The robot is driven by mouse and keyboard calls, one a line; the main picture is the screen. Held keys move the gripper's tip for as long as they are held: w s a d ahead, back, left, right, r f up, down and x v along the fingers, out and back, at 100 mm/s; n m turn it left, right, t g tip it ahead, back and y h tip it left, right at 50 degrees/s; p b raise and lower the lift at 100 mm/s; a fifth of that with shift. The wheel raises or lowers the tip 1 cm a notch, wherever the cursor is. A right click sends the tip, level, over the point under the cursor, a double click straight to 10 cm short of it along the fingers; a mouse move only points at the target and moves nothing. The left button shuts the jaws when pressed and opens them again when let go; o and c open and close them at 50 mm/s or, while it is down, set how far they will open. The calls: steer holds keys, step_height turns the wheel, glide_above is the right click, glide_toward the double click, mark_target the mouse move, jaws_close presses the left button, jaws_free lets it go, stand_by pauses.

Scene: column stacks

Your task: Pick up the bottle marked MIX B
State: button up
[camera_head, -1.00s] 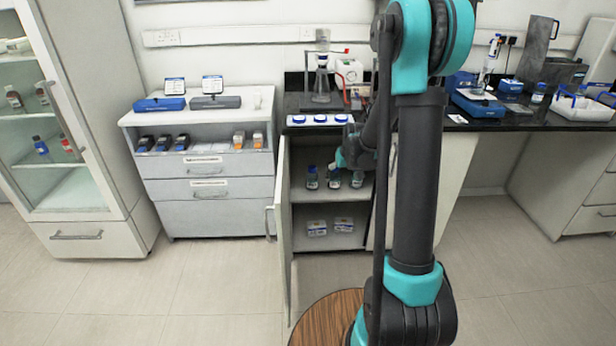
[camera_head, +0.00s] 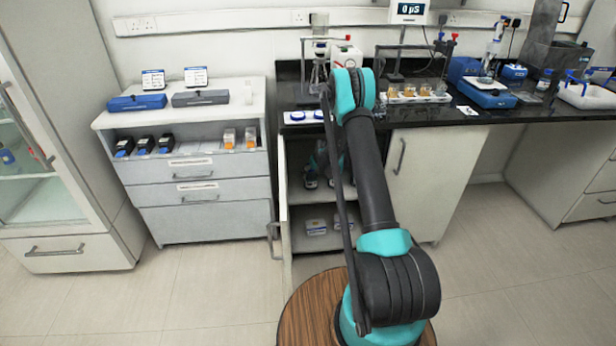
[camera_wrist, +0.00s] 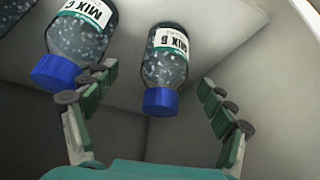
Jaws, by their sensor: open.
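The bottle marked MIX B (camera_wrist: 166,62) shows in the middle of the wrist view, with a blue cap, a green and white label and speckled contents. The picture is upside down, so its cap points downward there. My gripper (camera_wrist: 157,82) is open, one finger at each side of this bottle, which lies between them without visible contact. The bottle marked MIX C (camera_wrist: 78,38) is just left, close to the left finger. In the head view my arm reaches into the open cabinet (camera_head: 301,243), where small bottles (camera_head: 310,180) stand on the upper shelf, partly hidden by the arm; their labels are unreadable.
The cabinet's open door (camera_head: 284,215) stands on the left of the opening. Pale cabinet walls (camera_wrist: 270,75) surround the gripper. Small boxes (camera_head: 316,227) sit on the lower shelf. The black bench top (camera_head: 455,115) above carries equipment. A grey drawer unit (camera_head: 205,185) stands left.

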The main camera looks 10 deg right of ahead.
mark_target(311, 179)
steer(key=shift+a+x, duration=0.2)
steer(key=shift+x, duration=1.7)
steer(key=shift+a+x, duration=0.2)
steer(key=shift+x, duration=1.7)
steer(key=shift+s, duration=0.1)
steer(key=c, duration=1.6)
